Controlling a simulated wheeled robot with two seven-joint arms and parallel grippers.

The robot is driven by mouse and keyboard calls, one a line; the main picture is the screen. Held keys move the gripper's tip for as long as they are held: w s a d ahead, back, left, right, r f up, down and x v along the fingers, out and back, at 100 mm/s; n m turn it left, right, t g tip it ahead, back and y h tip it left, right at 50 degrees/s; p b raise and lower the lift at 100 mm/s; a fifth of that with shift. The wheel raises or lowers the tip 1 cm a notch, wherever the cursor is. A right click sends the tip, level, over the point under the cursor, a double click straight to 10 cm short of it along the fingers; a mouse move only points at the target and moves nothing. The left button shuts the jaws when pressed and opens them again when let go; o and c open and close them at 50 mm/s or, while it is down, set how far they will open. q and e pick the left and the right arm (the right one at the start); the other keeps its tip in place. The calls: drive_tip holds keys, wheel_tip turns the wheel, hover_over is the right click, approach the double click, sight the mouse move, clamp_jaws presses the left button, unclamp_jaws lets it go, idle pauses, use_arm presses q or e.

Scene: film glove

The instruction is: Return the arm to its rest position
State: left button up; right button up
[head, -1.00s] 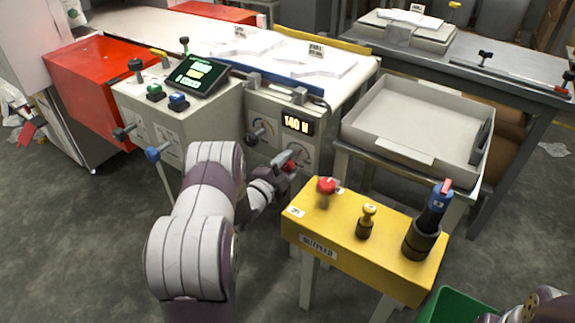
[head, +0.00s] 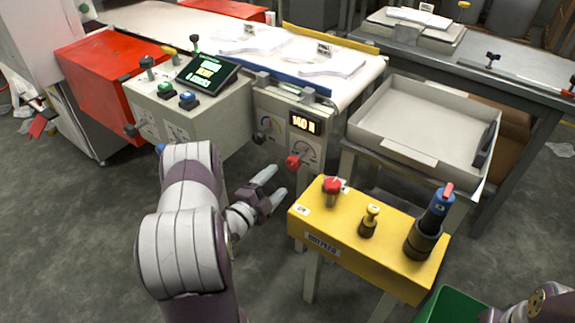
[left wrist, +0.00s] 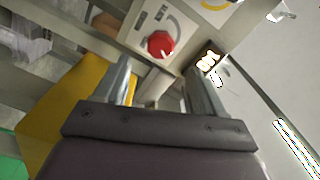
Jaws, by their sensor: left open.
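My left arm reaches in from the bottom left of the head view. Its gripper (head: 272,190) is open and empty, in front of the machine's lower panel and left of the yellow stand. In the left wrist view the two fingers (left wrist: 157,85) are spread apart with nothing between them. A red knob (head: 293,161) on the machine's panel is just beyond the fingertips, apart from them. The red knob also shows in the left wrist view (left wrist: 161,43). My right arm shows only as a piece at the bottom right corner of the head view; its gripper is out of frame.
The yellow stand (head: 325,247) holds a red-topped knob (head: 333,190), a brass knob (head: 370,220) and a blue-handled tool (head: 438,208) in a dark holder. A grey tray (head: 400,155) stands behind it. A green bin (head: 450,308) is at the bottom right.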

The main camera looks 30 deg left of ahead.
use_arm(q)
drive_tip(key=s, duration=0.3)
drive_tip(key=shift+a, duration=0.1)
idle(0.3)
